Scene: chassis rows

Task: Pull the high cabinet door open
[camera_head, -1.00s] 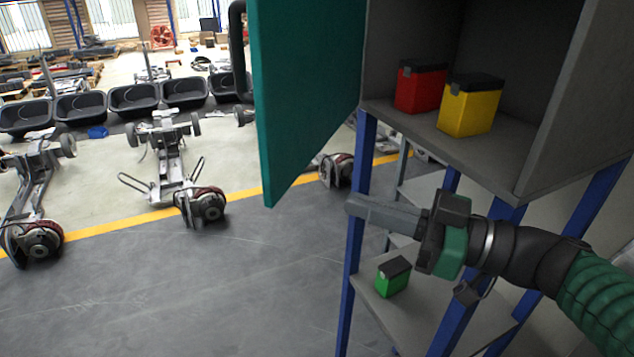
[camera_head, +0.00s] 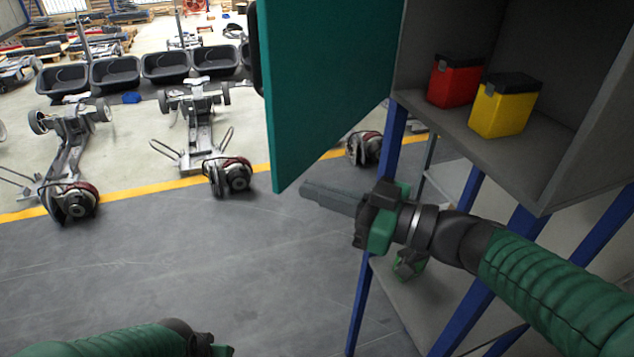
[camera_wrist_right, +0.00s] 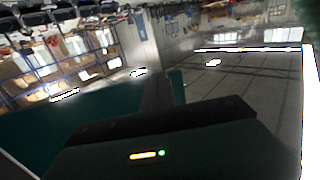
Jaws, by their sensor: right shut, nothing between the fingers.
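The teal door (camera_head: 325,85) of the high cabinet (camera_head: 480,130) stands wide open, swung out to the left of the grey compartment. It also shows as a dark green panel in the right wrist view (camera_wrist_right: 45,130). My right gripper (camera_head: 308,191) is shut and empty, pointing left at the door's lower edge; whether it touches the door I cannot tell. Its dark fingers show in the right wrist view (camera_wrist_right: 157,92). My left forearm shows at the bottom left, with its fingers out of the picture.
A red box (camera_head: 455,80) and a yellow box (camera_head: 503,105) stand inside the cabinet. Blue posts (camera_head: 365,290) carry it.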

